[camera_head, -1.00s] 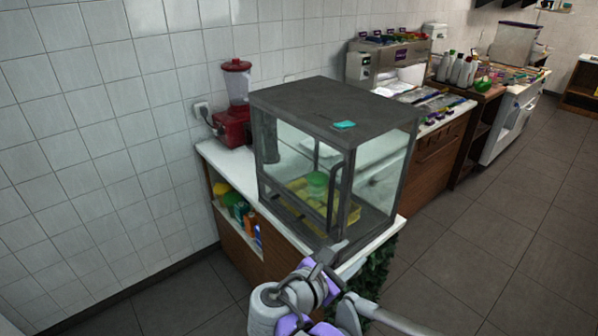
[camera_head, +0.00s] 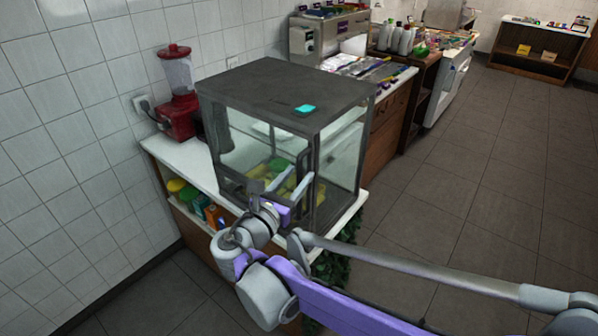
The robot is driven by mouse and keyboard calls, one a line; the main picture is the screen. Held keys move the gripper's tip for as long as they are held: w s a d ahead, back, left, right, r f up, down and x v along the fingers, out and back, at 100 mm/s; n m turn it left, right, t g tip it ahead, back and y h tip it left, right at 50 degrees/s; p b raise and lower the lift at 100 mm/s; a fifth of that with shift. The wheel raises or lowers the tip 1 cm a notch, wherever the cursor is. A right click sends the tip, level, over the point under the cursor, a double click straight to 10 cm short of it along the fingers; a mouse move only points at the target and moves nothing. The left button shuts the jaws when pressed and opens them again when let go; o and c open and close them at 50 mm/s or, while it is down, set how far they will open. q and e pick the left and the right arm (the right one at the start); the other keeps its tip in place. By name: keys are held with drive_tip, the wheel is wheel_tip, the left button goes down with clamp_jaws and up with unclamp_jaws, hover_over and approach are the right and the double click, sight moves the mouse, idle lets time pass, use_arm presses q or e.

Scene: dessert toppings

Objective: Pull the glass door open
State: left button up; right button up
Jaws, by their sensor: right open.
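The glass display case (camera_head: 285,85) has a dark frame and a dark top, and stands on a white-topped counter. Its glass door (camera_head: 238,150) is on the front and looks shut. Yellow and green items show dimly inside the case. My left gripper is not in view.
A teal object (camera_head: 305,108) lies on top of the case. A red blender (camera_head: 178,95) stands behind left. Below the counter top (camera_head: 178,158) is a shelf with coloured items, and green foliage (camera_head: 335,255) hangs at its right. The floor to the right is clear.

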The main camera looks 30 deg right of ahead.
drive_tip(key=shift+w+d, duration=0.35)
drive_tip(key=shift+d, duration=0.3)
clamp_jaws()
idle(1.0)
